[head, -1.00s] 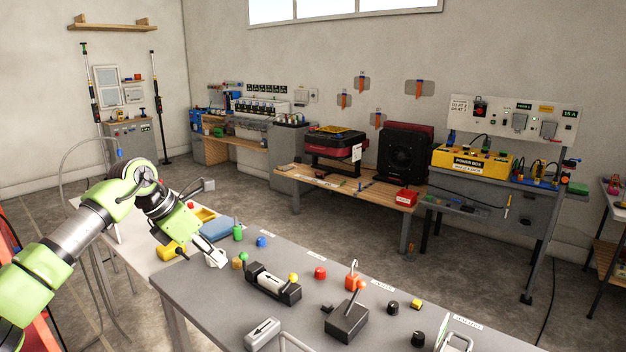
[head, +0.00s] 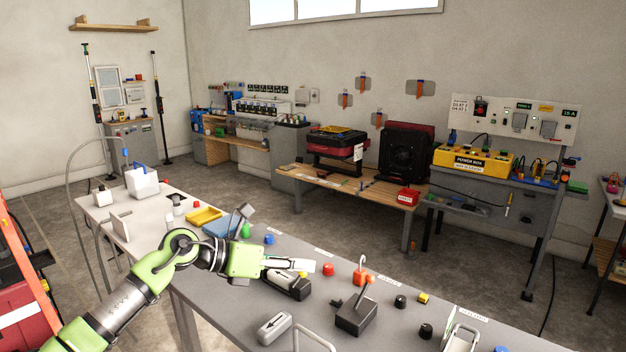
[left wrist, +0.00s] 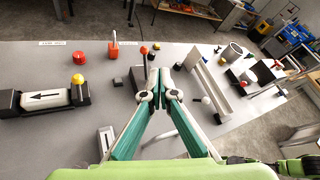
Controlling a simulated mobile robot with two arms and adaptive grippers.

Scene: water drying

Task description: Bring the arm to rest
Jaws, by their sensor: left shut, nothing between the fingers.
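My left gripper (head: 312,266) reaches in from the left over the grey table (head: 232,308) in the head view. Its fingers point right, just above a black slide switch with a yellow knob (head: 296,289), and partly hide it. In the left wrist view the two teal-sided fingers (left wrist: 160,72) meet at their tips, with nothing between them. The arrow-marked switch (left wrist: 42,98) with its yellow knob lies to the left of the fingers there. I cannot tell whether the gripper touches it. My right gripper is not in view.
Near the gripper are a red button (head: 328,269), a lever box (head: 352,316), a white arrow block (head: 274,327) and black knobs (head: 400,302). A yellow tray (head: 204,216) is behind the arm. A wooden bench (head: 375,192) stands beyond open floor.

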